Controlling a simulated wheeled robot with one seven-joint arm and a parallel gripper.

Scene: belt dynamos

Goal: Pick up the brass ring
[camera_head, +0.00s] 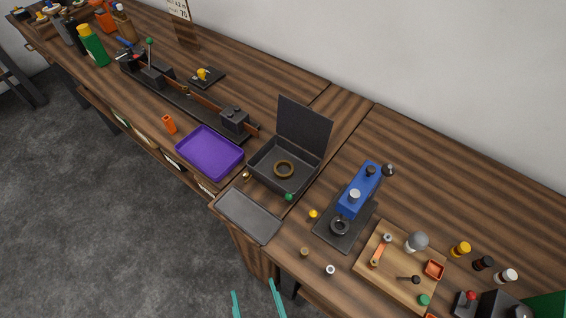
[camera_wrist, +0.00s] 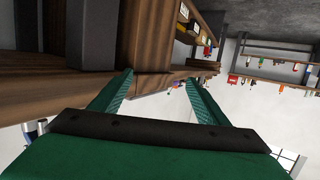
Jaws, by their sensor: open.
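A brass ring (camera_head: 284,162) lies flat inside an open dark grey box (camera_head: 262,181) near the middle of the bench in the head view. The box lid (camera_head: 303,128) stands up at its back. My gripper (camera_head: 256,300) shows as two teal fingertips at the bottom edge of the head view, in front of the bench and well apart from the ring. In the wrist view my gripper (camera_wrist: 158,82) is open, with nothing between its fingers. The ring does not show in the wrist view.
A purple tray (camera_head: 210,174) lies left of the box and a grey tray (camera_head: 248,216) in front of it. A green knob (camera_head: 289,197) is at the box's front corner. A blue press (camera_head: 358,190) and a wooden board (camera_head: 397,283) stand to the right.

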